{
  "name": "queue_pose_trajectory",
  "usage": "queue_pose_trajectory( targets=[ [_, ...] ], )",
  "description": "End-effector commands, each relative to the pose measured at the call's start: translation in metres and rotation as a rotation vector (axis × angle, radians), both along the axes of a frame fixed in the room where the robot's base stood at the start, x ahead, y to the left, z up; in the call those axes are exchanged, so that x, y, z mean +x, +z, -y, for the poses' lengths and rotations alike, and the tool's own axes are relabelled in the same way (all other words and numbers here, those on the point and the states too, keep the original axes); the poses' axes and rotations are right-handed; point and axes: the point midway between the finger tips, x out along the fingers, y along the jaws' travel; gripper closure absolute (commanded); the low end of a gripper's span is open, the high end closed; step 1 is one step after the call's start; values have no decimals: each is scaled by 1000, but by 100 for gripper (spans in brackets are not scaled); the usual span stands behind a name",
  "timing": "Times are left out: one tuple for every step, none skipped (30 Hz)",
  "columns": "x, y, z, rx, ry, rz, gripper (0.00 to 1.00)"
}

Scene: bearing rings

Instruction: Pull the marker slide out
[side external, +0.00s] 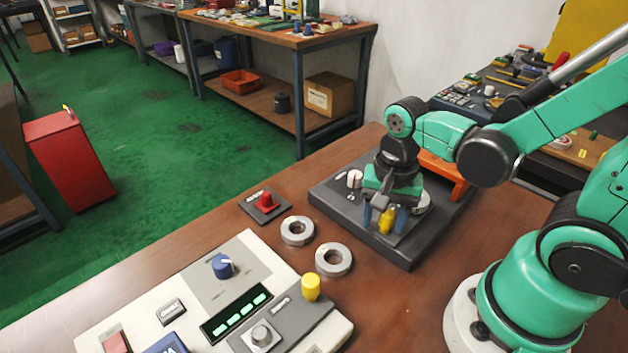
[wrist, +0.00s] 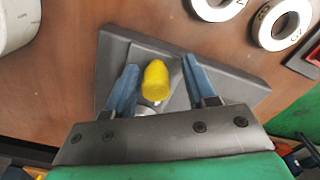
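A yellow knob (side external: 386,221), which looks like the handle of the marker slide, stands on a dark grey fixture (side external: 328,200) on the wooden bench. The wrist view shows this knob (wrist: 155,80) above a grey plate with a lighter recessed strip. My gripper (side external: 385,214) points down over the fixture, its two blue fingers on either side of the knob. In the wrist view my gripper (wrist: 160,68) is open, with a gap clearly visible on the knob's right and a narrower one on its left. The slide's body below the knob is mostly hidden.
A white-and-red knob (side external: 354,179) stands on the fixture beside my gripper. Two metal rings (side external: 297,230) (side external: 333,259) lie on the bench to its left, near a red knob (side external: 266,201). A control console (side external: 190,290) with another yellow knob (side external: 311,287) fills the front left.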

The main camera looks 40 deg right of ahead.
Motion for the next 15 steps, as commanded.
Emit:
queue_pose_trajectory(
  targets=[
    [0,0,0,0,-1,-1,50],
    [0,0,0,-1,-1,-2,50],
    [-1,0,1,-1,-1,-2,50],
    [-1,1,1,-2,-1,-2,50],
    [-1,2,1,-2,-1,-2,50],
    [-1,4,1,-2,-1,-2,50],
    [-1,6,1,-3,-1,-3,50],
    [-1,9,1,-3,-2,-3,50],
    [-1,13,1,-3,-2,-3,50],
    [-1,15,1,-3,-2,-3,50],
    [-1,18,1,-3,-2,-3,50],
    [-1,22,1,-3,-2,-4,50],
    [-2,24,1,-3,-2,-4,50],
    [-1,27,1,-3,-2,-4,50],
    [-1,30,1,-3,-2,-4,50]
  ],
)
